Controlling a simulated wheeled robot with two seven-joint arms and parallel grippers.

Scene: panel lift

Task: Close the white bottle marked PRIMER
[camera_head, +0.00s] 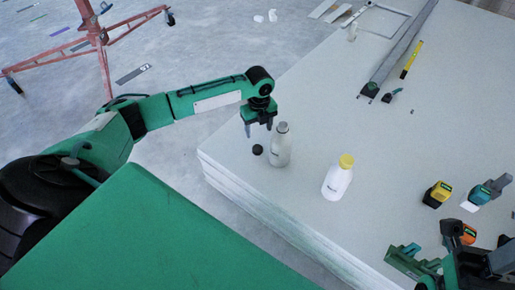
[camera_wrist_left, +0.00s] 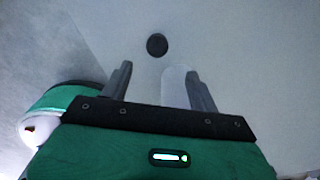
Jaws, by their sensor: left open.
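A pale grey-white bottle (camera_head: 281,150) with a grey top stands upright on the stack of boards. A small black cap (camera_head: 258,149) lies on the boards just left of it. A white bottle with a yellow cap (camera_head: 337,180) stands farther right. I cannot read the label of either bottle. My left gripper (camera_head: 258,131) is open and empty, pointing down above the black cap and left of the grey-topped bottle. In the left wrist view the cap (camera_wrist_left: 157,45) lies beyond the fingertips (camera_wrist_left: 160,72), and a pale bottle (camera_wrist_left: 174,86) shows beside the right finger. My right gripper (camera_head: 418,264) is at the lower right.
The board stack (camera_head: 235,180) has its edge close to the cap. A yellow tape measure (camera_head: 437,194) and teal and orange tools lie at the right. A long metal rail (camera_head: 400,45) lies at the back. A red stand (camera_head: 97,35) is on the floor.

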